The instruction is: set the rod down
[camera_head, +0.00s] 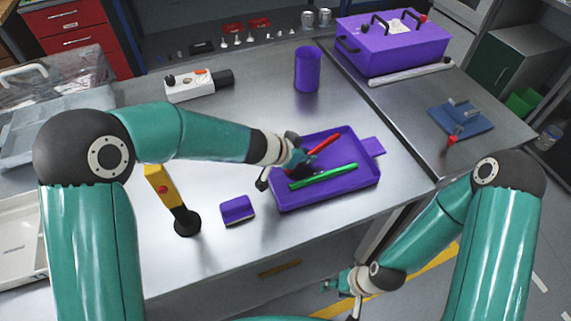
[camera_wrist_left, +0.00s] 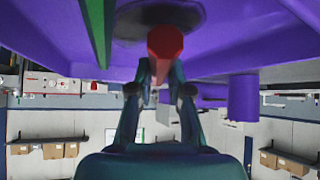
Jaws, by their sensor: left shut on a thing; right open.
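A red rod (camera_head: 324,143) is held in my left gripper (camera_head: 303,157), over the purple tray (camera_head: 370,182). In the left wrist view the red rod (camera_wrist_left: 165,45) sits end-on between the two shut fingers (camera_wrist_left: 160,75), with the purple tray surface (camera_wrist_left: 220,35) close beyond it. I cannot tell whether the rod touches the tray floor. A green rod (camera_head: 323,177) lies in the tray, just in front of my left gripper; it also shows in the left wrist view (camera_wrist_left: 97,30). My right gripper (camera_head: 341,287) is open and empty, low beyond the table's front edge.
A purple cup (camera_head: 307,70) stands behind the tray. A small purple block (camera_head: 237,210) and a yellow-and-black upright tool (camera_head: 163,188) are left of it. A purple toolbox (camera_head: 393,48) and a blue fixture (camera_head: 460,119) are at the right. Bare table lies between cup and tray.

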